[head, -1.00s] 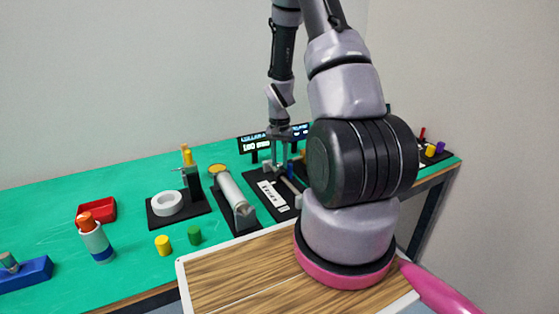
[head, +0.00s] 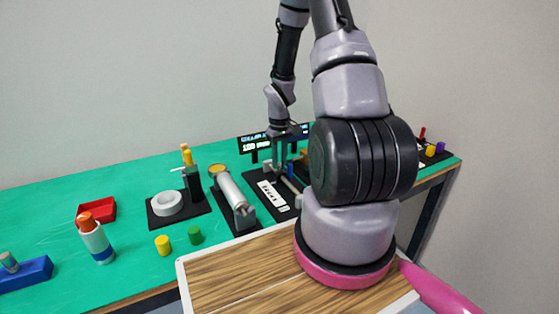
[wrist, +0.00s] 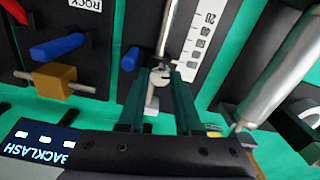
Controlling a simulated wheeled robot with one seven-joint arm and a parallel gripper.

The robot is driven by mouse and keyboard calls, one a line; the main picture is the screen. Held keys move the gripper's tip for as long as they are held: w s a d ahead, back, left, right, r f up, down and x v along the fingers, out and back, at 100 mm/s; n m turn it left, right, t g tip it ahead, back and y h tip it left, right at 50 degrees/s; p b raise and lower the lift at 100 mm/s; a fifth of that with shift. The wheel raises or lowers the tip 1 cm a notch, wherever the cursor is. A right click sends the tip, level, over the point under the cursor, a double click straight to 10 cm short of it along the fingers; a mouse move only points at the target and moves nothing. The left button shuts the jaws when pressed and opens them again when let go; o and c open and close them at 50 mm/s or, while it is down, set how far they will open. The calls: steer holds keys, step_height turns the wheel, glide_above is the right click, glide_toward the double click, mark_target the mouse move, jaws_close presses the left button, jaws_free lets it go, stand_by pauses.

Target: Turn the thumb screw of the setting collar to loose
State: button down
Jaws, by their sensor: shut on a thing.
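My gripper (wrist: 160,78) points down over the slide station and is shut on a small pale metal piece, which appears to be the thumb screw (wrist: 160,73) of the setting collar. The green fingers stand on either side of it and hide much of the collar. A metal rod (wrist: 168,28) runs away from the fingertips beside a white number scale (wrist: 202,35). In the head view my gripper (head: 282,168) stands above the black base with the white scale (head: 273,194); the screw is too small to make out there.
A blue peg (wrist: 130,60) is close left of the fingers. A yellow block (wrist: 54,81), a blue bar (wrist: 57,47) and a lit display (wrist: 40,140) lie left. A large roller (wrist: 285,75) is right. In the head view, a red tray (head: 97,209) stands far left.

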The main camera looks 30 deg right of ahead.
mark_target(280, 164)
steer(key=shift+n, duration=0.9)
steer(key=c, duration=0.6)
jaws_free()
step_height(280, 164, up, 11)
steer(key=shift+f, duration=0.1)
